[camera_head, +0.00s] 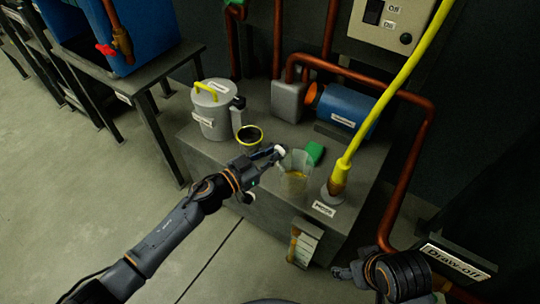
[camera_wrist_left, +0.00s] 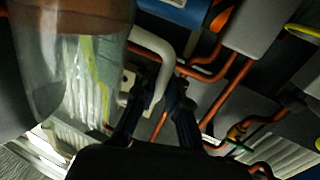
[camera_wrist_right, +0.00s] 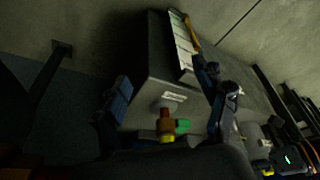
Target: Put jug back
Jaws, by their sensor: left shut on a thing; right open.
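The jug (camera_head: 296,172) is clear and upright or nearly so, near the front edge of the grey block (camera_head: 265,212). I cannot tell whether it touches the block's top. My left gripper (camera_head: 272,155) is shut on its white handle from the left. In the left wrist view the jug (camera_wrist_left: 70,70) fills the left side, and its curved handle (camera_wrist_left: 155,50) runs down between the fingers (camera_wrist_left: 158,108). Yellow shows through the jug's lower part. My right gripper (camera_head: 348,270) is open and empty at the lower right, apart from the block; its spread fingers (camera_wrist_right: 170,105) show in the right wrist view.
On the block stand a grey lidded canister (camera_head: 208,115), a black yellow-rimmed cup (camera_head: 250,140), a green piece (camera_head: 315,152) and a blue motor (camera_head: 345,103). A yellow hose (camera_head: 385,100) comes down right of the jug. A copper pipe (camera_head: 408,185) runs at the right.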

